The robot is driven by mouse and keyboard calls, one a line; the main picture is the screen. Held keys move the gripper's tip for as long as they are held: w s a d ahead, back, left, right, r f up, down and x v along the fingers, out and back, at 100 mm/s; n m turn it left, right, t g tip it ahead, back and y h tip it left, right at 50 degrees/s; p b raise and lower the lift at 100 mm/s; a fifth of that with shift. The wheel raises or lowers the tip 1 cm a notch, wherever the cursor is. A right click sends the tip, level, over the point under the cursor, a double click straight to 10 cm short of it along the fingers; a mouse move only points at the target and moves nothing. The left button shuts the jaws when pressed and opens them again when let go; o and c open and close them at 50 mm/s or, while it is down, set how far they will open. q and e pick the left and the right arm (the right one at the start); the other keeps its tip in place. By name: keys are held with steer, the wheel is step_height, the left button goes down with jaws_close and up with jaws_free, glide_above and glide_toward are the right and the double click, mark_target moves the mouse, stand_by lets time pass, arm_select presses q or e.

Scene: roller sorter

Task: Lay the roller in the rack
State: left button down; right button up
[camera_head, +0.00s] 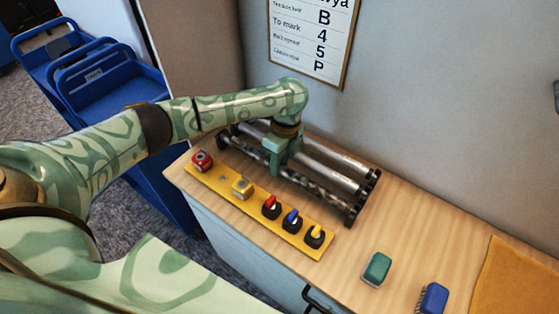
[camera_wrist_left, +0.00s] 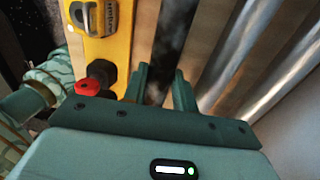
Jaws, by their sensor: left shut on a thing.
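The rack (camera_head: 360,197) stands on the wooden counter against the wall, with dark end plates and bright silver rollers (camera_head: 328,155) lying lengthwise. A darker, mottled roller (camera_head: 318,191) lies along its near side. My left gripper (camera_head: 279,168) reaches down over the rack and is shut on this roller near its middle. In the left wrist view the gripper's fingers (camera_wrist_left: 166,88) straddle the dark roller (camera_wrist_left: 170,38), parallel to the silver ones. Its right end is close to the near end plate; whether it rests in its seat I cannot tell. My right gripper is not in view.
A yellow strip (camera_head: 222,178) with red, yellow and blue knobs runs along the rack's front, close to my left gripper. A green block (camera_head: 377,268), a blue brush (camera_head: 433,298) and an orange cloth (camera_head: 515,280) lie to the right. A blue cart (camera_head: 105,75) stands left.

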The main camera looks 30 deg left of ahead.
arm_select(q)
steer(key=shift+f, duration=0.15)
stand_by(0.6)
steer(key=c, duration=1)
jaws_free()
steer(key=shift+c, duration=0.2)
steer(key=shift+f, duration=0.1)
steer(key=w+r+p, duration=0.3)
steer(key=r+p, duration=0.3)
steer(key=r, duration=1)
steer(key=shift+d, duration=0.2)
